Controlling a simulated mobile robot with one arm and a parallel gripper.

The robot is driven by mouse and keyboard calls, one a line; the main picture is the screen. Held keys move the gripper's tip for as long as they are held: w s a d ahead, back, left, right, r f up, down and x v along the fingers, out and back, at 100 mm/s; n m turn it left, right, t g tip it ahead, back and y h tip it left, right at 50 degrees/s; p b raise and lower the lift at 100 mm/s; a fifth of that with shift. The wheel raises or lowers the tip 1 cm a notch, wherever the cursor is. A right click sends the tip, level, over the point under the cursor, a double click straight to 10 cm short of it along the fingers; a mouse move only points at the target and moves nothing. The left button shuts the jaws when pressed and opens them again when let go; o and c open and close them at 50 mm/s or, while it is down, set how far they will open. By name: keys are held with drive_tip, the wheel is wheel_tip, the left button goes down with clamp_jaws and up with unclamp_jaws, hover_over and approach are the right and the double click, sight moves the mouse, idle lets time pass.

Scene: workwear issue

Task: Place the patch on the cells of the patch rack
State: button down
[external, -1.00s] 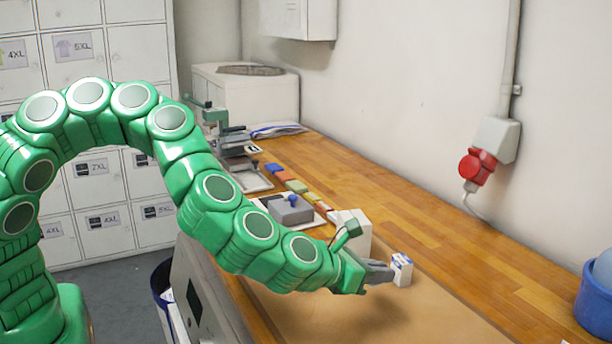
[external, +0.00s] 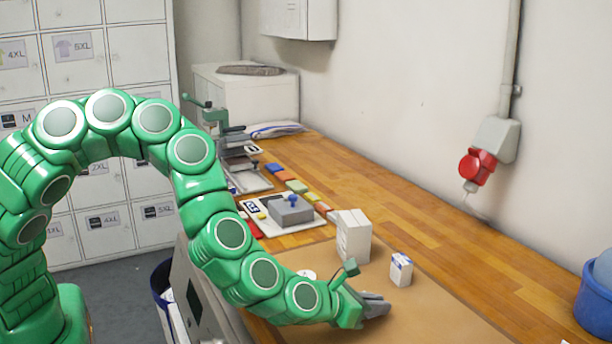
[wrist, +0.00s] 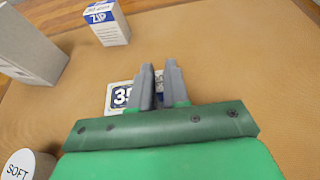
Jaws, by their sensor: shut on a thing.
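My gripper (external: 376,306) is low over the tan mat, at the near side of the small white box. In the wrist view my gripper (wrist: 160,80) has its two grey fingers close together, shut on a flat white and dark blue patch (wrist: 119,98). The patch shows "35" left of the fingers; the rest is partly hidden behind and between them. In the external view the patch is hidden. I cannot surely identify the patch rack; a white board (external: 248,207) with a label and yellow piece lies farther back on the bench.
A small white-and-blue ZIP box (external: 401,270) and a larger white box (external: 354,238) stand on the mat (external: 430,310). A round white SOFT piece (wrist: 27,165) lies near my gripper. A grey block with a blue knob (external: 291,210) and colored pieces sit behind.

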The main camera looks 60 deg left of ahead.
drive_tip(key=shift+f, duration=0.35)
drive_tip(key=c, duration=1.1)
unclamp_jaws()
drive_tip(key=shift+r, duration=0.1)
drive_tip(key=shift+s+r, duration=0.1)
drive_tip(key=shift+s, duration=0.15)
drive_tip(key=v, duration=1)
drive_tip(key=shift+s+r, duration=0.15)
drive_tip(key=shift+r, duration=0.1)
drive_tip(key=shift+s+r, duration=0.15)
drive_tip(key=shift+s, duration=0.4)
